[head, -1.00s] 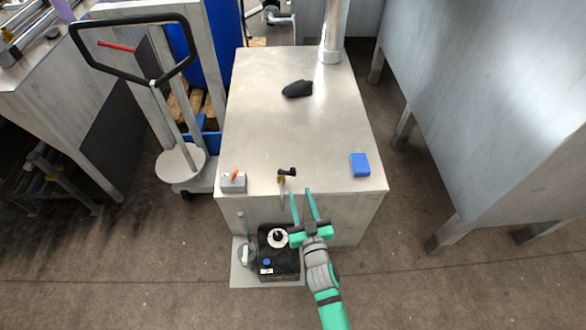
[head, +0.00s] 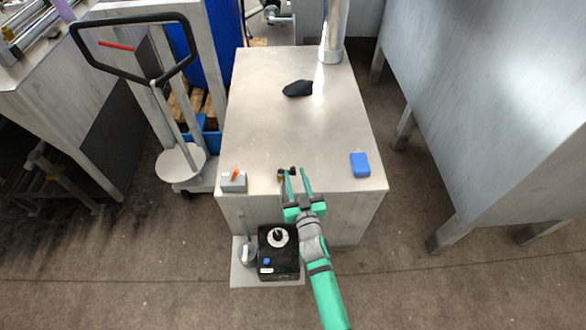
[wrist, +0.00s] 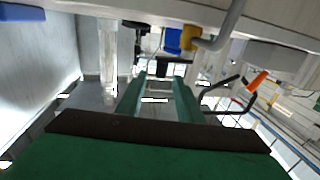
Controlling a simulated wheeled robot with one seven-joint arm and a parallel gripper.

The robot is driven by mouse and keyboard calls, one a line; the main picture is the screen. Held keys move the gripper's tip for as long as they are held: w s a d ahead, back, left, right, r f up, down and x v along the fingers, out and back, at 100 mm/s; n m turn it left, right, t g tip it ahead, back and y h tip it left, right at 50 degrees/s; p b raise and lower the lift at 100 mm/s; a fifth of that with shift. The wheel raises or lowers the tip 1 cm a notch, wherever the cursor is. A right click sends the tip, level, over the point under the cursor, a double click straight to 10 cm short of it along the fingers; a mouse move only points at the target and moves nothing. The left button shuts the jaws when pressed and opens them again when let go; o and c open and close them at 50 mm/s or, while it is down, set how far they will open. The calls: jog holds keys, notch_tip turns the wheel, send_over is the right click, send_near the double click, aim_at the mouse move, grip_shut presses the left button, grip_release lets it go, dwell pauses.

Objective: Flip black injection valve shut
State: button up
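The injection valve stands at the front edge of the metal table, with a brass body (head: 281,177) and a black handle (head: 292,170) on top. In the head view, my gripper (head: 297,173) reaches up from below to the table edge, its two green fingers parallel and apart, the left one overlapping the valve. The wrist view is upside down; the brass body (wrist: 190,38) with its grey pipe and the dark handle (wrist: 175,68) show just beyond the fingertips. The fingers are open with nothing clearly between them. I cannot tell whether they touch the handle.
A grey box with an orange switch (head: 234,181) sits at the table's front left corner. A blue block (head: 360,165) lies at the right, and a black object (head: 298,88) farther back. The middle of the table is clear. A black box with a dial (head: 278,252) stands below the front edge.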

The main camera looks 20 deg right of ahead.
aim_at(294, 170)
jog(key=shift+w+d, duration=0.2)
jog(key=shift+w, duration=1.8)
grip_shut()
